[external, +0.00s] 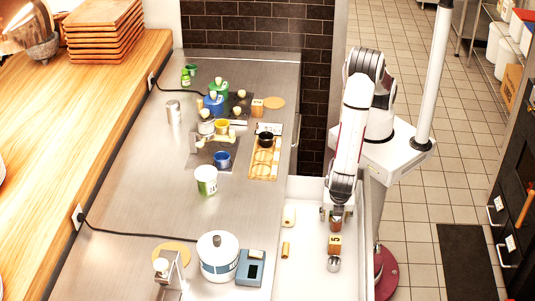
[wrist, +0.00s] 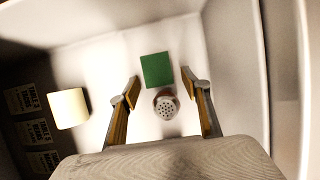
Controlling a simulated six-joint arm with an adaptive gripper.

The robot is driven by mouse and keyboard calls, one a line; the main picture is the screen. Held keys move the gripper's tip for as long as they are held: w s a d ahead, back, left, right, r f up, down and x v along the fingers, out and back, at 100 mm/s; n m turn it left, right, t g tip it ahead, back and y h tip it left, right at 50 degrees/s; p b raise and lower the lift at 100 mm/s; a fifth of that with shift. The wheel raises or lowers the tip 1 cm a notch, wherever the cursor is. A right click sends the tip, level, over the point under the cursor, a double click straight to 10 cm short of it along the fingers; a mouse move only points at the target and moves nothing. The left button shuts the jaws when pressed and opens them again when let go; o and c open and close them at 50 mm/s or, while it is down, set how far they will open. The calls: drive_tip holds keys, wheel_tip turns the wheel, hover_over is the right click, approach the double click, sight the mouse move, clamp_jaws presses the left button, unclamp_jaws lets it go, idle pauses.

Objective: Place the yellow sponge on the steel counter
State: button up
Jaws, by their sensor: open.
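A pale yellow block (wrist: 68,108) lies to the left of my gripper in the wrist view. It may be the yellow sponge and may match the cream piece (external: 289,216) in the external view, but I cannot be sure. My gripper (external: 337,217) points down into the white bin (external: 308,280). In the wrist view my gripper (wrist: 167,88) is open, its fingers either side of a shaker with a holed lid (wrist: 166,106). A green square (wrist: 157,70) lies just beyond the shaker. The steel counter (external: 145,205) is left of the bin.
The counter holds a white pot (external: 218,258), a grey device (external: 250,267) and a green-white can (external: 206,181). Its left middle is clear.

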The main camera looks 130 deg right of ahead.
idle(0.3)
drive_tip(key=c, duration=1)
drive_tip(key=shift+r, duration=0.2)
drive_tip(key=shift+r, duration=4.85)
